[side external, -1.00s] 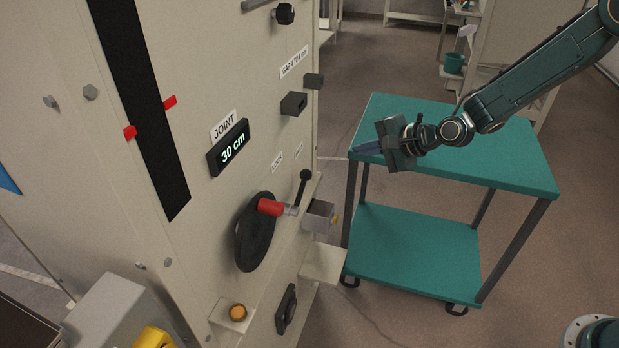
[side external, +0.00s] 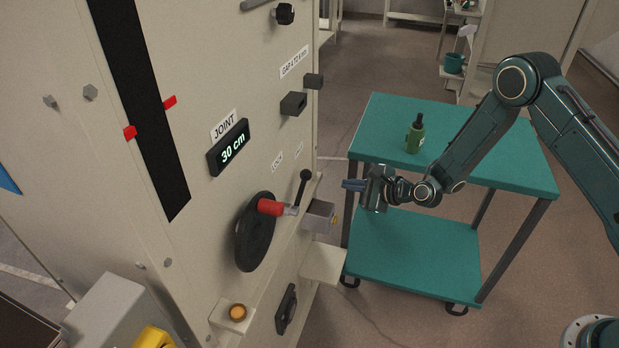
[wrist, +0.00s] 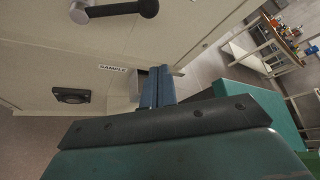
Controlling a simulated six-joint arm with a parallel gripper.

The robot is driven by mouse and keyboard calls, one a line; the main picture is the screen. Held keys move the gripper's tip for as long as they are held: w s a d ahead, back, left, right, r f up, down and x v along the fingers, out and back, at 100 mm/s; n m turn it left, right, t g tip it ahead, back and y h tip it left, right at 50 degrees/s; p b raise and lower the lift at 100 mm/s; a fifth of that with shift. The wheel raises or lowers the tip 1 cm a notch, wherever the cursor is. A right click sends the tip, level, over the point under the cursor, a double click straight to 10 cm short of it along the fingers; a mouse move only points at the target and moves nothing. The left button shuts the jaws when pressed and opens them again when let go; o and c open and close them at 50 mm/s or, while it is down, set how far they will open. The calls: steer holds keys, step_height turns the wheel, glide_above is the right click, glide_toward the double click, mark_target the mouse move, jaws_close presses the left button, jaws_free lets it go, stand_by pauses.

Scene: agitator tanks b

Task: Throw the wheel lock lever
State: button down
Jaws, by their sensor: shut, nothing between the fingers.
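The wheel lock lever (side external: 304,184) is a short black lever with a round knob. In the side view it stands nearly upright on the cabinet front, right of the black handwheel (side external: 255,240) with its red grip (side external: 270,207). Two small labels sit above it; one seems to read LOCK. My gripper (side external: 345,185) is shut and empty, to the right of the lever and apart from it, fingers pointing left. In the wrist view my gripper (wrist: 161,72) shows closed blue fingers. A black handle on a grey hub (wrist: 80,12) shows at the top there; I cannot tell whether it is the lever.
A grey box (side external: 318,216) and a pale ledge (side external: 323,264) stick out below the lever. A teal cart (side external: 480,165) carrying a green bottle (side external: 415,135) stands to the right. The cabinet display (side external: 229,148) reads 30 cm. A SAMPLE label (wrist: 113,69) shows in the wrist view.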

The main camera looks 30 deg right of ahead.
steer(key=shift+w+a, duration=0.1)
steer(key=shift+x, duration=4.9)
steer(key=shift+s+a+r, duration=0.35)
steer(key=shift+a+r, duration=0.2)
steer(key=shift+r, duration=0.2)
steer(key=shift+s+a+r, duration=0.35)
steer(key=shift+a+r, duration=0.25)
steer(key=shift+r, duration=0.15)
steer(key=shift+s+a+r+n+t, duration=0.2)
steer(key=shift+r+n+t, duration=0.1)
steer(key=shift+r+n, duration=0.15)
steer(key=s+a+r+n+t+h, duration=0.1)
steer(key=s+a+r+n+t, duration=0.1)
steer(key=s+a+r, duration=0.3)
steer(key=shift+s+a+r+n+t, duration=0.3)
steer(key=shift+r+n, duration=0.15)
steer(key=shift+n, duration=0.2)
steer(key=shift+s, duration=0.1)
